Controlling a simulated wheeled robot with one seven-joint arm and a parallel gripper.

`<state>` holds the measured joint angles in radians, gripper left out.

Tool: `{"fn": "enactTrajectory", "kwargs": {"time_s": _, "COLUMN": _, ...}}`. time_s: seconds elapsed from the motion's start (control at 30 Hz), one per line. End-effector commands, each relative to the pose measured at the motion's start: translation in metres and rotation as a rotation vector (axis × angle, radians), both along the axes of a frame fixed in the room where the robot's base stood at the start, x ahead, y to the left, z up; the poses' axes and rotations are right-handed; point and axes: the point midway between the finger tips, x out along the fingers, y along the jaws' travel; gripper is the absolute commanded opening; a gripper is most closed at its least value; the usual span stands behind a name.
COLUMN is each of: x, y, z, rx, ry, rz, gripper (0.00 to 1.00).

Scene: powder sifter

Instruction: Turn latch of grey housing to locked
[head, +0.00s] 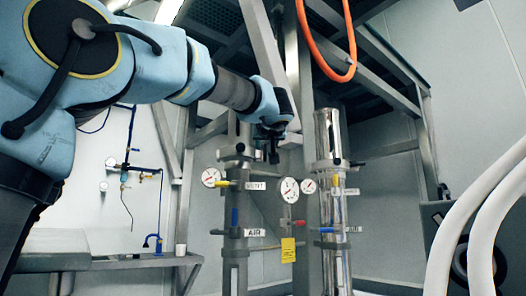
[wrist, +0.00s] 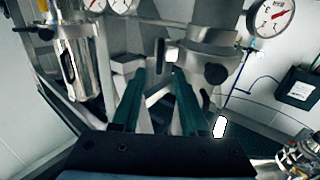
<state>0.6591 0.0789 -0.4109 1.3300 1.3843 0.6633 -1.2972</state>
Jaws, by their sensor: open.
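The grey housing (head: 235,205) is an upright column in the middle of the head view, with a dark knob (head: 240,147) near its upper part. In the wrist view a grey cylindrical housing body (wrist: 208,32) is just beyond the fingers, with a round dark knob (wrist: 215,73) on its side. I cannot tell which part is the latch or how it is set. My gripper (head: 273,155) is in front of the column's upper right side. In the wrist view its two green fingers (wrist: 160,75) are apart, with nothing clearly held between them.
Pressure gauges (head: 289,189) and labelled valves sit around the column. A polished steel cylinder (head: 330,135) stands to its right. An orange hose (head: 335,70) hangs above from the steel frame. White hoses (head: 462,240) fill the right foreground. A bench (head: 130,262) stands at lower left.

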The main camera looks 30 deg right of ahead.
Motion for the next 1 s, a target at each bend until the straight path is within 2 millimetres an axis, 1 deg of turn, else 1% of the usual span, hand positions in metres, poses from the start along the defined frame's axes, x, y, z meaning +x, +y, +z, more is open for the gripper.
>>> {"fn": "enactTrajectory", "kwargs": {"time_s": 0.03, "x": 0.011, "y": -0.004, "z": 0.000, "rx": 0.001, "ry": 0.002, "rz": 0.001, "gripper": 0.44}}
{"fn": "enactTrajectory", "kwargs": {"time_s": 0.1, "x": 0.023, "y": -0.009, "z": 0.001, "rx": 0.001, "ry": 0.001, "rz": 0.001, "gripper": 0.44}}
{"fn": "enactTrajectory", "kwargs": {"time_s": 0.3, "x": 0.047, "y": -0.021, "z": 0.000, "rx": 0.002, "ry": 0.001, "rz": 0.000, "gripper": 0.44}}
{"fn": "enactTrajectory", "kwargs": {"time_s": 0.5, "x": 0.057, "y": -0.024, "z": 0.000, "rx": 0.001, "ry": 0.000, "rz": 0.001, "gripper": 0.44}}
{"fn": "enactTrajectory", "kwargs": {"time_s": 0.73, "x": 0.057, "y": -0.025, "z": 0.000, "rx": 0.002, "ry": -0.001, "rz": 0.000, "gripper": 0.44}}
{"fn": "enactTrajectory", "kwargs": {"time_s": 0.77, "x": 0.057, "y": -0.025, "z": 0.000, "rx": 0.002, "ry": -0.001, "rz": 0.000, "gripper": 0.43}}
{"fn": "enactTrajectory", "kwargs": {"time_s": 1.0, "x": 0.057, "y": -0.025, "z": 0.000, "rx": 0.001, "ry": 0.000, "rz": 0.000, "gripper": 0.16}}
